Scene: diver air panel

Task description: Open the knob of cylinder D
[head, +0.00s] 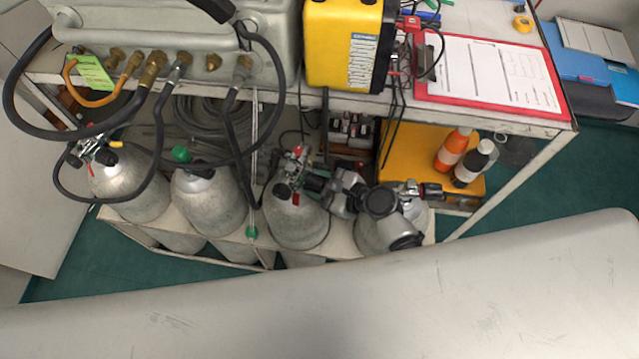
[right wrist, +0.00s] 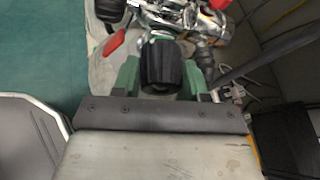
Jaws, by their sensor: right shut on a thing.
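Several grey cylinders stand in a row on the rack in the head view. No letters on them are legible, so I cannot tell which is D. My right gripper (head: 316,184) is at the valve of the third cylinder from the left (head: 298,225), coming in from the right. In the right wrist view, its green fingers (right wrist: 160,80) stand on both sides of a black ribbed knob (right wrist: 160,66) and are shut on it. A red tag (right wrist: 115,42) hangs beside the valve. My left gripper is not in view.
My right arm passes over the rightmost cylinder (head: 365,235). Black hoses (head: 157,130) hang from the panel over the left cylinders. The bench above carries a yellow device (head: 335,45) and a red clipboard (head: 545,108). Orange and black bottles stand on a yellow case (head: 400,150).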

